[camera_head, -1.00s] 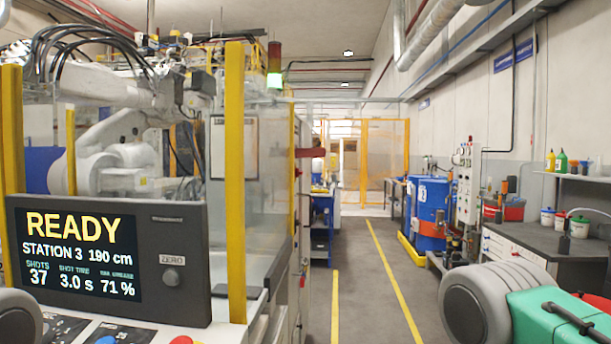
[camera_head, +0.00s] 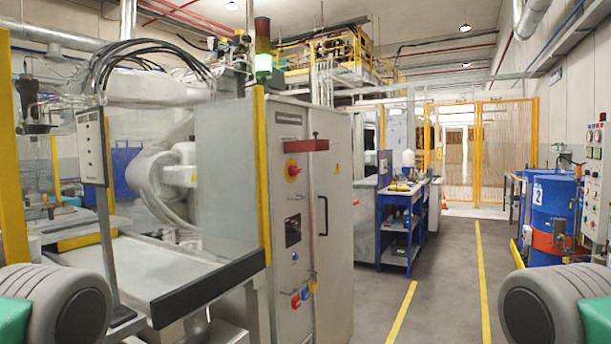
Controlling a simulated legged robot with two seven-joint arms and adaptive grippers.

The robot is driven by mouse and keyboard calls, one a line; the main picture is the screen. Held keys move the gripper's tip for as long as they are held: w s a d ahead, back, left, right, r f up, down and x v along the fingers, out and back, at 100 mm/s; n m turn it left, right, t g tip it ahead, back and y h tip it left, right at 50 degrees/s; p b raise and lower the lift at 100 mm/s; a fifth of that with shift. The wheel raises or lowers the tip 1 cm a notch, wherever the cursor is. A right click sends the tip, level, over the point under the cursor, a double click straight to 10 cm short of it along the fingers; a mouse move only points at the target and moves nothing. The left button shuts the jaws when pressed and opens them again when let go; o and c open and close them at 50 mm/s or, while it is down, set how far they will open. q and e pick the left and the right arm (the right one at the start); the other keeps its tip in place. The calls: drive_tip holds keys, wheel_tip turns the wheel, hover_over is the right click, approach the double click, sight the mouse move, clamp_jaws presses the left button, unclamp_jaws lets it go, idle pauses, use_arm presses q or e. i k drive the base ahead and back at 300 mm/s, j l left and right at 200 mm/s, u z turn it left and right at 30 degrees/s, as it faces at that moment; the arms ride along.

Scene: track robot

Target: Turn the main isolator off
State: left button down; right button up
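A grey electrical cabinet (camera_head: 335,250) stands left of centre, beyond the glass guard. A dark square switch (camera_head: 292,231) sits lower on the same face. Only rounded grey and green parts of my arms show at the bottom left and bottom right. Neither gripper is in view, and nothing of mine touches the cabinet.
A glass guard (camera_head: 225,190) with yellow posts encloses a white robot arm (camera_head: 165,180) on the left. A blue trolley (camera_head: 400,235) stands past the cabinet. Blue drums (camera_head: 552,210) and a wall control panel (camera_head: 597,185) are on the right. The aisle floor (camera_head: 440,280) between yellow lines is clear.

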sight(293, 171)
drive_tip(key=i+l+z, duration=0.1)
drive_tip(key=i+l, duration=0.7)
drive_tip(key=l, duration=0.1)
